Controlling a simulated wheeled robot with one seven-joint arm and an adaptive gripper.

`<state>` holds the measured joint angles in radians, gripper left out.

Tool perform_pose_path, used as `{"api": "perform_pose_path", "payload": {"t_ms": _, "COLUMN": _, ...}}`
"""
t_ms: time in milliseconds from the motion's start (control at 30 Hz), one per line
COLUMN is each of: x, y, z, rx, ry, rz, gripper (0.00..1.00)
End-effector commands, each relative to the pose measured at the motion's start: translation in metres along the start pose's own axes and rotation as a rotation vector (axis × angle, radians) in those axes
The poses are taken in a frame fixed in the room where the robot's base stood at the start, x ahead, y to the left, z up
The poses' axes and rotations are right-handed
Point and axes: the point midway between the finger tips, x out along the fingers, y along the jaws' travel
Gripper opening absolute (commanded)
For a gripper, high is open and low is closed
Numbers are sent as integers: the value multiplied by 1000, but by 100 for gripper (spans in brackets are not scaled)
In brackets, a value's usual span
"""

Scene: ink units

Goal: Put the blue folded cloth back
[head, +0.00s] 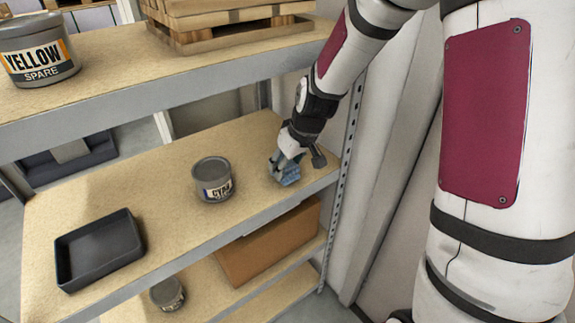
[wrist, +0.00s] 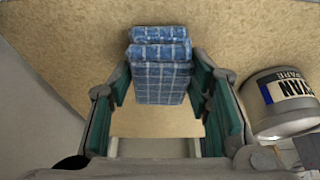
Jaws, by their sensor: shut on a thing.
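The blue folded cloth (wrist: 161,82) has a white check pattern and sits between the two fingers of my gripper (wrist: 160,90) in the wrist view. In the head view the cloth (head: 286,172) is at the right end of the middle shelf (head: 160,180), partly covered by my gripper (head: 285,163). My gripper is shut on the cloth from its two sides. I cannot tell whether the cloth touches the shelf board or is just above it.
A grey CYAN can (head: 213,180) stands left of my gripper on the same shelf; it also shows in the wrist view (wrist: 282,103). An empty black tray (head: 99,249) lies farther left. A metal upright (head: 345,175) is close on the right.

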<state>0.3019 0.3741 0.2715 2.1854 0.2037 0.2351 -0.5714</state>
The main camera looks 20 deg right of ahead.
Motion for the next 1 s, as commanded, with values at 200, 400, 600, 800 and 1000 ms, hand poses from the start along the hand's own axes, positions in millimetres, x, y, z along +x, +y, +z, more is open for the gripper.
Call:
{"api": "perform_pose_path", "payload": {"t_ms": 200, "x": 5, "y": 1, "z": 2, "rx": 1, "ry": 1, "rz": 1, "gripper": 19}}
{"api": "perform_pose_path", "payload": {"t_ms": 400, "x": 5, "y": 1, "z": 3, "rx": 1, "ry": 0, "rz": 1, "gripper": 65}}
{"api": "perform_pose_path", "payload": {"t_ms": 600, "x": 4, "y": 1, "z": 2, "rx": 1, "ry": 1, "rz": 1, "gripper": 65}}
{"api": "perform_pose_path", "payload": {"t_ms": 800, "x": -6, "y": 1, "z": 2, "rx": 1, "ry": 3, "rz": 2, "gripper": 65}}
{"api": "perform_pose_path", "payload": {"t_ms": 1000, "x": -42, "y": 2, "z": 1, "rx": 2, "ry": 6, "rz": 5, "gripper": 65}}
